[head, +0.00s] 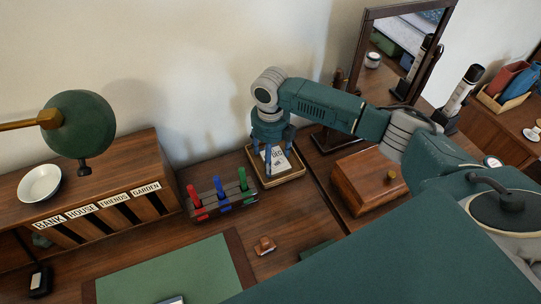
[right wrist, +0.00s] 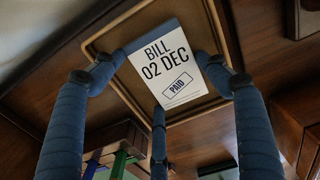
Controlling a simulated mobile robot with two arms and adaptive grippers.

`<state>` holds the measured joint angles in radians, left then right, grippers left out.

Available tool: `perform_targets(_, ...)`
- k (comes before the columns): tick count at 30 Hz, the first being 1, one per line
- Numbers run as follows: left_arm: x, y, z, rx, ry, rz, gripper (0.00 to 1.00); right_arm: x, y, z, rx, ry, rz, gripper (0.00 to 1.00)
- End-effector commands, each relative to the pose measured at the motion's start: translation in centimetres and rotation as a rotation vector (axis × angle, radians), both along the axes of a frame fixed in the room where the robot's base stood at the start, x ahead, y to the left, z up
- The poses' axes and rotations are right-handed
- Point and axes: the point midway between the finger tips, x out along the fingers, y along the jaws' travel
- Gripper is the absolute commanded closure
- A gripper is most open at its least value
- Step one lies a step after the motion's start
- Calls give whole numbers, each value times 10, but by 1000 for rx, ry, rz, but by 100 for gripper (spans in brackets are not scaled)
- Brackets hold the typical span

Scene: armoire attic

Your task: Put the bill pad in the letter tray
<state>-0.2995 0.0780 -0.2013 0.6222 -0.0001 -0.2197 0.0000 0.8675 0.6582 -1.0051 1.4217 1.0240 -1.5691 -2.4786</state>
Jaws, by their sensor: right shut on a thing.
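The bill pad (head: 279,160) is white with dark print; in the right wrist view the pad (right wrist: 165,62) reads "BILL 02 DEC" with a "PAID" stamp. My right gripper (head: 273,158) points down over the letter tray (head: 285,180), its fingers shut around the pad's edges. In the right wrist view the pad lies within the outline of the shallow brown tray (right wrist: 218,25). Whether the pad touches the tray floor or hangs just above it, I cannot tell. My left gripper is not in view.
A rack of red, blue and green markers (head: 222,195) stands just left of the tray. A wooden box (head: 368,182) and a mirror (head: 405,50) are to the right. A labelled sorter (head: 95,190) with a white bowl (head: 39,183) stands left. A stamp (head: 264,245) lies in front.

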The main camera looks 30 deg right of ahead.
Motion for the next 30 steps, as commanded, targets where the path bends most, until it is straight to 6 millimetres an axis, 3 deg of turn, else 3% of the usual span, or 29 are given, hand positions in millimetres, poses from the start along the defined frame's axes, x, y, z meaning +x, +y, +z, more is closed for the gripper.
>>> perform_targets(7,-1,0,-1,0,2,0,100,0,0,-3,0,0,0,53)
perform_targets(8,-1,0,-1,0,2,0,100,0,0,-2,1,-1,0,20)
perform_targets(10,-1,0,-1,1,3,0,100,0,0,-2,0,-1,1,7)
perform_targets(22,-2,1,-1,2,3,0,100,1,0,4,0,-2,1,7)
perform_targets(30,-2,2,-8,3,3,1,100,2,0,54,1,-6,1,7)
